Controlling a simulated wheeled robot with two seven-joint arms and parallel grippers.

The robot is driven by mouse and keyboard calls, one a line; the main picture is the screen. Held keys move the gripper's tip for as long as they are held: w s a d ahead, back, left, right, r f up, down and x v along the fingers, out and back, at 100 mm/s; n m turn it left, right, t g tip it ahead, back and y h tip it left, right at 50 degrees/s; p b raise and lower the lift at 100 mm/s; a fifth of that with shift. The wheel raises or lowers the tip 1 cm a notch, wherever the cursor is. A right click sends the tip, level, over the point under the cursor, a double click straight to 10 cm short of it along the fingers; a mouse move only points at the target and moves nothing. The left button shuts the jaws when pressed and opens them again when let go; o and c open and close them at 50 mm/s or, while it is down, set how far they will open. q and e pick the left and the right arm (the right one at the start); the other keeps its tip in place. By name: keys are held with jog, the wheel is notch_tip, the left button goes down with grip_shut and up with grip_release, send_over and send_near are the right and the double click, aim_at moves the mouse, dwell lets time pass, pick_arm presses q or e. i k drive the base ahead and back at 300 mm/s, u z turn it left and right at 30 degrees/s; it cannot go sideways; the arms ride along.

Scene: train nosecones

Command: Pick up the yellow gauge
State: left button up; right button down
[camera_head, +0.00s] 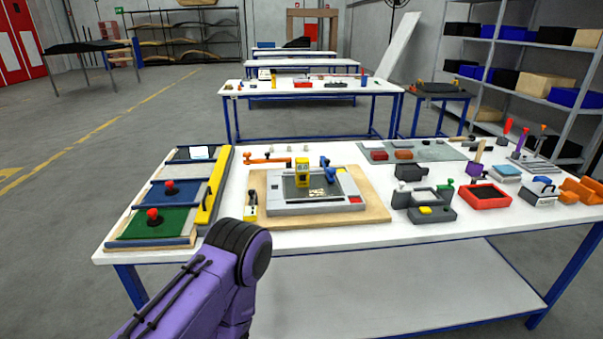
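A small upright yellow gauge (303,172) with a dark display stands on the grey fixture (318,208), near its back left part. The fixture lies on a wooden board (375,212) in the middle of the white table. A purple arm link of mine comes in from the bottom left and ends in a dark joint in front of the table's front edge. No gripper fingers show, and nothing of mine touches the gauge.
A long yellow bar (212,187) lies beside a tray (125,240) with green and blue panels at left. A small yellow-and-white tool (251,207) is left of the fixture. A blue clamp (328,170) stands close right of the gauge. A red-rimmed tray (486,197) and several tools fill the right.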

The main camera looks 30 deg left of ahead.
aim_at(302, 165)
jog(key=u, duration=0.05)
jog(key=k, duration=0.65)
jog(key=u, duration=0.65)
jog(key=i, duration=0.85)
jog(key=z, duration=0.25)
